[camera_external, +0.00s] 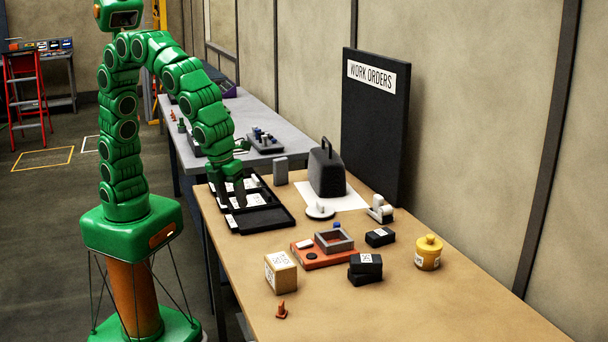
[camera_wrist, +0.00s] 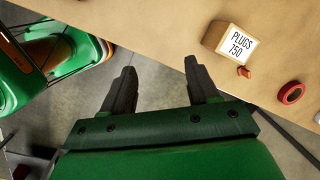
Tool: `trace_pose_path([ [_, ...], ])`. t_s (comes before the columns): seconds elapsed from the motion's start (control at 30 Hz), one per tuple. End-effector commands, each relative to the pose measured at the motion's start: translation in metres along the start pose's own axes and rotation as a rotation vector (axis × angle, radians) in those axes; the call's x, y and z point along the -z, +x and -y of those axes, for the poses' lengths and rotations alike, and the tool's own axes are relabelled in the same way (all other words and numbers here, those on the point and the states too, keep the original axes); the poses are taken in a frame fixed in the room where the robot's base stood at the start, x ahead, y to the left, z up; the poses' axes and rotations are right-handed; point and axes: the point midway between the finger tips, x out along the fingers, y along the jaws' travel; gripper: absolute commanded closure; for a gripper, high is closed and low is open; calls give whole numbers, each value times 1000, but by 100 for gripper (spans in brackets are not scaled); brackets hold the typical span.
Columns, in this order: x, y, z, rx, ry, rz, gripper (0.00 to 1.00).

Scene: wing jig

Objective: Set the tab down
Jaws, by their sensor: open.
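My gripper (camera_external: 236,192) is over the black tray (camera_external: 268,218) at the left edge of the brown table in the external view. In the wrist view my gripper (camera_wrist: 162,74) has its two dark fingers spread apart, with nothing between them. White labelled pieces lie in and at the tray, one of them near its front left corner (camera_external: 231,222). I cannot tell which of these, if any, is the tab. My fingers hide part of the tray.
A plugs box (camera_external: 281,273), also in the wrist view (camera_wrist: 231,42), stands near the table's front edge beside an orange cone (camera_external: 281,311). A red fixture (camera_external: 322,256), black boxes (camera_external: 365,268) and a yellow jar (camera_external: 428,253) stand farther right. The near right table is clear.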

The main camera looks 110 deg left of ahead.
Motion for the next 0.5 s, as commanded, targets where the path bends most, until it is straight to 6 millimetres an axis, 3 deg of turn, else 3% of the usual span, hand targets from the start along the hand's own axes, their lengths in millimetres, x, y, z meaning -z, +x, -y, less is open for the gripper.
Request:
trace_pose_path([
  [0.2, 29, 23, 54, 56, 290, 14, 40],
  [0.5, 75, 59, 120, 126, 692, 49, 40],
])
